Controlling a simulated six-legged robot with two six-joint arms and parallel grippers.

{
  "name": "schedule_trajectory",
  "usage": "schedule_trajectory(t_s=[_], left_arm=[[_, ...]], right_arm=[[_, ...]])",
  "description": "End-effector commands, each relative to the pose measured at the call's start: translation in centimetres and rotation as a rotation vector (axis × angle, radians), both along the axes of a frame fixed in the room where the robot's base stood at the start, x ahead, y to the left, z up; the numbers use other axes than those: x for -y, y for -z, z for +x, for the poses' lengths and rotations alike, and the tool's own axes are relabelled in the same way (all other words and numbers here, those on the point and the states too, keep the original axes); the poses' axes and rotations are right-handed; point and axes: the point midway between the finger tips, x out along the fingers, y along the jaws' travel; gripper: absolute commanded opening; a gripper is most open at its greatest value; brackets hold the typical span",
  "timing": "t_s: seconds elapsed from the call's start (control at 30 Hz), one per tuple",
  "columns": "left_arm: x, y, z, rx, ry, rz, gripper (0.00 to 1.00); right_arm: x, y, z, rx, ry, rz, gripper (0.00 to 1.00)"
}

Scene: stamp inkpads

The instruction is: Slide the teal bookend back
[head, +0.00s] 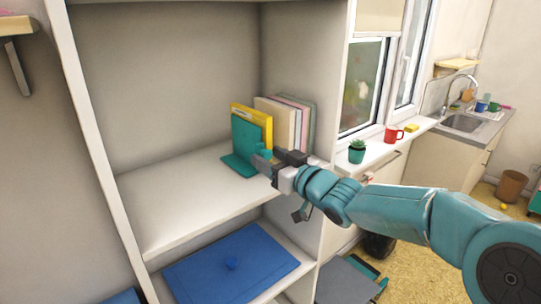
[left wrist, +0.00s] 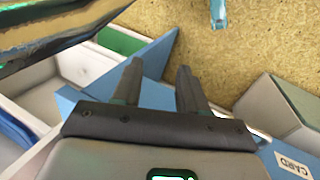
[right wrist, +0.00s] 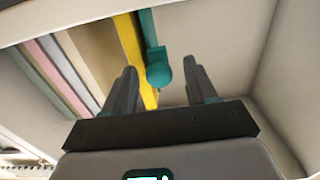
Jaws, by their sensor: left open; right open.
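The teal bookend (head: 246,142) stands upright on the white shelf, its flat base on the shelf board and its plate against a yellow book (head: 262,119). In the right wrist view the bookend (right wrist: 149,27) shows edge-on, with a round teal knob (right wrist: 159,74) on it. My right gripper (head: 262,160) is at the bookend's front right; in the right wrist view its open fingers (right wrist: 167,78) are on either side of the knob. I cannot tell whether they touch it. My left gripper (left wrist: 158,75) is open and empty, away from the shelf, and shows only in its wrist view.
Several books (head: 287,120) stand right of the bookend, near the shelf's side wall. The shelf board (head: 170,200) left of it is clear. A blue lidded box (head: 225,275) lies on the shelf below. A small potted plant (head: 357,151) and red mug (head: 392,134) stand on the windowsill.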

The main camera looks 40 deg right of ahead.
Motion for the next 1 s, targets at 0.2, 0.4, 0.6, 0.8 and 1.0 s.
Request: schedule_trajectory(t_s=[0.2, 0.4, 0.6, 0.8, 1.0], left_arm=[[0.0, -0.1, 0.0, 0.000, 0.000, 0.000, 0.43], [0.0, -0.1, 0.0, 0.000, 0.000, 0.000, 0.43], [0.0, -0.1, 0.0, 0.000, 0.000, 0.000, 0.43], [0.0, 0.4, 0.0, 0.000, 0.000, 0.000, 0.43], [0.0, 1.6, 0.0, 0.000, 0.000, 0.000, 0.43]], right_arm=[[0.1, 0.0, 0.5, 0.001, 0.000, -0.001, 0.57], [0.1, 0.0, 0.5, 0.001, 0.000, 0.000, 0.27], [0.1, 0.0, 0.4, 0.001, 0.001, 0.000, 0.00], [-0.3, 0.1, 0.4, 0.002, 0.001, -0.001, 0.00], [-1.5, 0.3, 0.3, 0.002, 0.000, 0.000, 0.00]])
